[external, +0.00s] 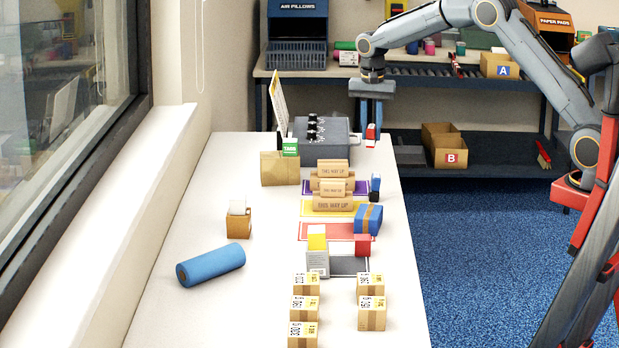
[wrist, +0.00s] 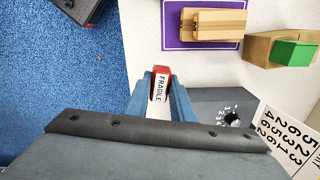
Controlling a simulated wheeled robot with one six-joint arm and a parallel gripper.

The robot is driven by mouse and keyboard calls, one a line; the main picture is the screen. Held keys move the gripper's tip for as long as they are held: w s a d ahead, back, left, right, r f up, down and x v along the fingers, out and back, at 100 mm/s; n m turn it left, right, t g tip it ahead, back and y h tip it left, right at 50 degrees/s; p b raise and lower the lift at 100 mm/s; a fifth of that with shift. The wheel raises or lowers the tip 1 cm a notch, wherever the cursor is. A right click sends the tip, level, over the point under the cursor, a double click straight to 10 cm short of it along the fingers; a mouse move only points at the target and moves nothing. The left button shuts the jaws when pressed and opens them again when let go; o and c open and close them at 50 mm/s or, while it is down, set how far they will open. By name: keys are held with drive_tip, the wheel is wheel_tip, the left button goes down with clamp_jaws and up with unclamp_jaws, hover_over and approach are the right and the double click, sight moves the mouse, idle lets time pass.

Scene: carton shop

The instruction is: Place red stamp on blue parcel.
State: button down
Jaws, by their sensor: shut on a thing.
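The red stamp (external: 371,134), a small red block with a white face, is between the fingers of my gripper (external: 371,118) at the far right corner of the white table. In the wrist view the stamp (wrist: 160,86) shows a "FRAGILE" label, and my gripper (wrist: 161,88) is shut on it. I cannot tell whether it touches the table. The blue parcel (external: 367,220), a box with a tan tape band, sits on the table's right side, nearer the camera and well apart from my gripper. The parcel is not in the wrist view.
A grey machine with black knobs (external: 322,148) stands left of my gripper. A red block (external: 362,244) and several small cartons (external: 371,314) are nearer the camera.

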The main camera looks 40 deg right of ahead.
drive_tip(key=s+a+r+n+p, duration=0.1)
drive_tip(key=s+a+r+p, duration=0.1)
drive_tip(key=s+a, duration=0.95)
drive_tip(key=s+a+r+n+p, duration=0.1)
drive_tip(key=s+a+r+p, duration=0.15)
drive_tip(key=s+a, duration=0.9)
drive_tip(key=f, duration=0.1)
drive_tip(key=a+f, duration=0.1)
drive_tip(key=f, duration=0.1)
drive_tip(key=a+f+p, duration=0.1)
drive_tip(key=f, duration=0.1)
drive_tip(key=shift+w+a, duration=0.15)
drive_tip(key=p, duration=0.1)
hover_over(369, 211)
drive_tip(key=shift+a+f, duration=0.1)
drive_tip(key=shift+f, duration=2.2)
drive_tip(key=shift+f, duration=0.15)
drive_tip(key=c, duration=1.5)
unclamp_jaws()
drive_tip(key=shift+c, duration=0.2)
